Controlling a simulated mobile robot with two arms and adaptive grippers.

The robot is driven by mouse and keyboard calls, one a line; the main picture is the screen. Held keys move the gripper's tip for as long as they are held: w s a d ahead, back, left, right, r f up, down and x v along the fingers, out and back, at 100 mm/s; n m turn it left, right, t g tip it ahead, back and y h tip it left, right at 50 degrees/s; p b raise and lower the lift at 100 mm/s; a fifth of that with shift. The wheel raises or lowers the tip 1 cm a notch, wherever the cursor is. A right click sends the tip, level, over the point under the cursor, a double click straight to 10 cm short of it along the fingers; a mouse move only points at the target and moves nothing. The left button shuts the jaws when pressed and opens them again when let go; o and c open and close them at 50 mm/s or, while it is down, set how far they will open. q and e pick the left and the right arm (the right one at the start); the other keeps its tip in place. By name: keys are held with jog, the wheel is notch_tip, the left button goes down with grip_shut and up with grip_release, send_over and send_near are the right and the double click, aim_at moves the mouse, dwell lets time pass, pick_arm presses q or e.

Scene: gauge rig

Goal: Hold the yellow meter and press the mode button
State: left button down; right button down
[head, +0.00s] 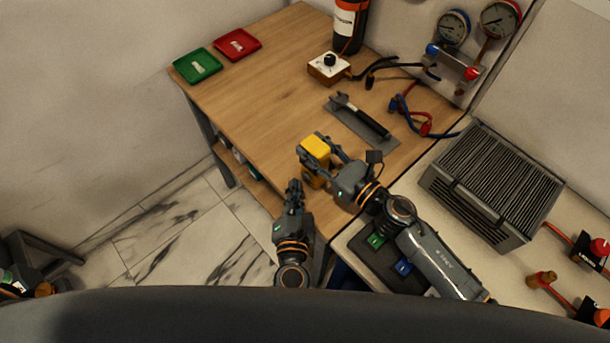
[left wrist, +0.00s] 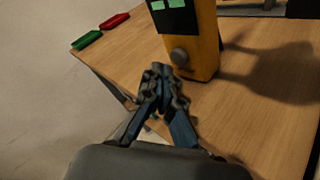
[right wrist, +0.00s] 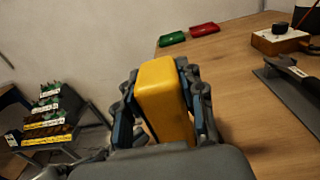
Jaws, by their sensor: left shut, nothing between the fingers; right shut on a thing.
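The yellow meter (head: 316,147) is held above the near part of the wooden table in my right gripper (head: 322,161). In the right wrist view the fingers close on both sides of the yellow meter (right wrist: 163,98). In the left wrist view the meter (left wrist: 204,42) shows a dark screen with green patches and a round grey button (left wrist: 179,56) low on its face. My left gripper (head: 294,186) is shut and empty, with its fingertips (left wrist: 160,75) just below the button in that view. I cannot tell whether they touch the meter.
A green tray (head: 198,66) and a red tray (head: 237,44) lie at the far left of the table (head: 270,75). A white box with a black knob (head: 328,67), a grey mat with a dark tool (head: 361,121) and hoses (head: 411,112) lie farther back. A ribbed grey unit (head: 492,185) stands right.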

pick_arm(q)
jog(key=shift+w+d, duration=0.1)
jog(key=shift+w+d, duration=0.2)
jog(key=shift+w+d, duration=0.3)
jog(key=shift+w, duration=0.05)
dwell(0.9)
dwell(0.4)
jog(key=shift+s+a, duration=0.65)
jog(key=shift+s, duration=0.05)
jog(key=shift+s+a, duration=1.7)
jog(key=shift+s, duration=0.1)
dwell(0.6)
